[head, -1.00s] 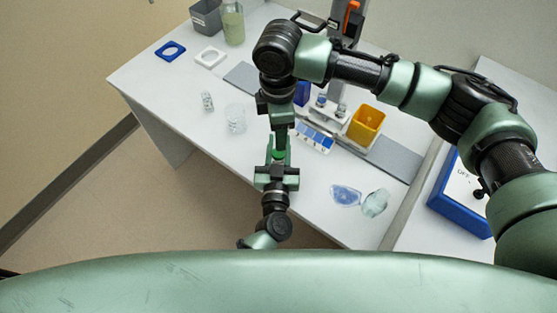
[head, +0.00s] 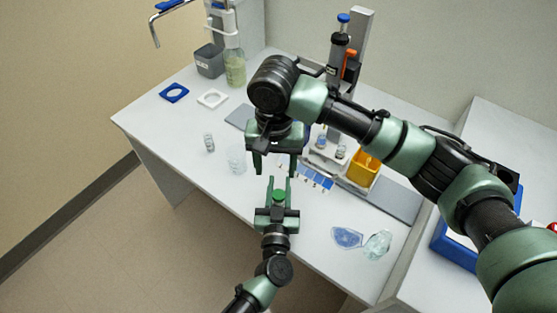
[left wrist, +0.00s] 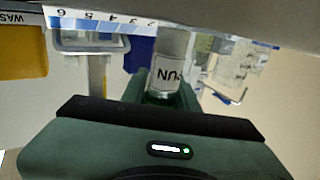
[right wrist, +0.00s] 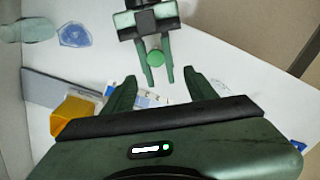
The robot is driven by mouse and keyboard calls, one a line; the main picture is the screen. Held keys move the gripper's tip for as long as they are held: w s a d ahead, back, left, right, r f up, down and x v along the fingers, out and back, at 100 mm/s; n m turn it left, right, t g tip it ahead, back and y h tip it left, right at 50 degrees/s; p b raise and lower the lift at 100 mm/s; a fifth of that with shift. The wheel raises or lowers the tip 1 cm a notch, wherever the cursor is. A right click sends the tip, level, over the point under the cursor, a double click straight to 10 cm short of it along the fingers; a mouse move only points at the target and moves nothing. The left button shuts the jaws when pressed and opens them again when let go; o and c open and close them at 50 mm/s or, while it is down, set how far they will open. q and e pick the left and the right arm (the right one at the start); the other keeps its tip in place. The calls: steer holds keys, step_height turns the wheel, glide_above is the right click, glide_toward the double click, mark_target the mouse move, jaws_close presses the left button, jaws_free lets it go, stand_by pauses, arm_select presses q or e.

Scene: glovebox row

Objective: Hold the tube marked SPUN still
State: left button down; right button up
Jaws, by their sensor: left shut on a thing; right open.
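The tube (left wrist: 168,62) stands between the fingers of my left gripper (left wrist: 162,88) in the left wrist view. Its white label shows the letters "UN", with the rest out of sight. Its green cap shows in the head view (head: 279,195) and in the right wrist view (right wrist: 155,58). My left gripper (head: 278,186) is shut on the tube, near the table's front edge. My right gripper (head: 275,170) is open and empty, beyond the tube in the head view and apart from its cap.
A yellow bin (head: 363,167), a blue-and-white numbered strip (head: 314,178) and a stand (head: 345,60) are behind on the right. Two flat bags (head: 347,237) lie right. The table between left gripper and bags is clear.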

mark_target(278, 194)
steer(key=f+m, duration=0.3)
steer(key=m, duration=0.3)
steer(key=f+m, duration=0.4)
steer(key=m, duration=0.1)
steer(key=f+m, duration=0.3)
steer(key=m, duration=0.3)
steer(key=shift+d+f+m, duration=0.2)
steer(key=shift+d+m, duration=0.1)
steer(key=shift+d, duration=0.1)
jaws_close()
steer(key=shift+c, duration=0.7)
jaws_free()
